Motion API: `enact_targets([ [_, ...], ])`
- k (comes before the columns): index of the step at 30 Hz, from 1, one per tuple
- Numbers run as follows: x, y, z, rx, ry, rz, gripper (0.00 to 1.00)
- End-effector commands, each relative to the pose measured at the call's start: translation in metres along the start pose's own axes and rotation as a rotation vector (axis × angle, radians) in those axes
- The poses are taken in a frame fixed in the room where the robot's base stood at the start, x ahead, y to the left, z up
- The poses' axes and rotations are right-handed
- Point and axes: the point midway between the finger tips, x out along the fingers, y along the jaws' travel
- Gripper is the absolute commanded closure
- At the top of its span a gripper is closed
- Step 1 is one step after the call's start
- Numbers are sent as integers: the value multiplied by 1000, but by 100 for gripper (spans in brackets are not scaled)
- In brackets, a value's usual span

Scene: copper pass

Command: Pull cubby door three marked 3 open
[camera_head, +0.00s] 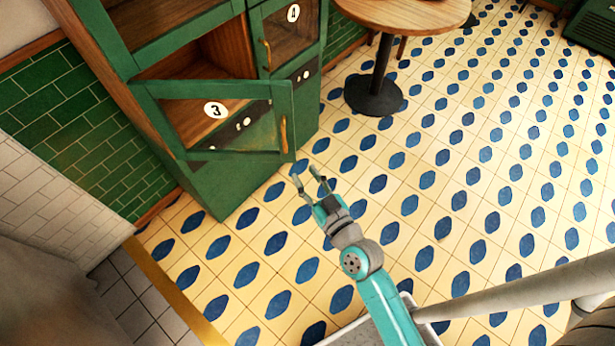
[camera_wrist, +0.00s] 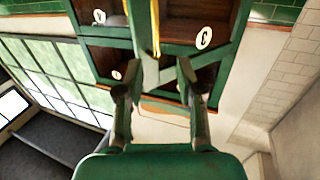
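Door three (camera_head: 172,90) is a green-framed door with a see-through pane and a round white plate marked 3 (camera_head: 214,109). It stands partly open, its handle side swung out from the green cabinet, and the wooden cubby inside shows above it. Its upright brass handle (camera_head: 283,133) is on the right side; a brass handle also shows in the wrist view (camera_wrist: 155,28). My gripper (camera_head: 311,181) is open and empty, below and to the right of the handle, apparently apart from it. In the wrist view my gripper (camera_wrist: 160,92) has its fingers spread wide.
Door four, marked 4 (camera_head: 293,13), is shut at the upper right of the cabinet (camera_head: 235,185). A round wooden table (camera_head: 405,12) on a black pedestal (camera_head: 374,94) stands behind, to the right. The patterned tile floor (camera_head: 430,190) is clear around my arm.

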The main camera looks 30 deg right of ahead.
Motion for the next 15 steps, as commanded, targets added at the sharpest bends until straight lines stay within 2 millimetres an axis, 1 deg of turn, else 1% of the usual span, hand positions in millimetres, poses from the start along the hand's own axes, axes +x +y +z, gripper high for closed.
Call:
enact_targets([
  [2,0,0,0,0,0,0,63],
  [3,1,0,0,0,0,0,73],
  [4,2,1,0,1,0,0,77],
  [9,20,8,3,10,1,-11,77],
  [15,31,9,4,10,2,-19,77],
])
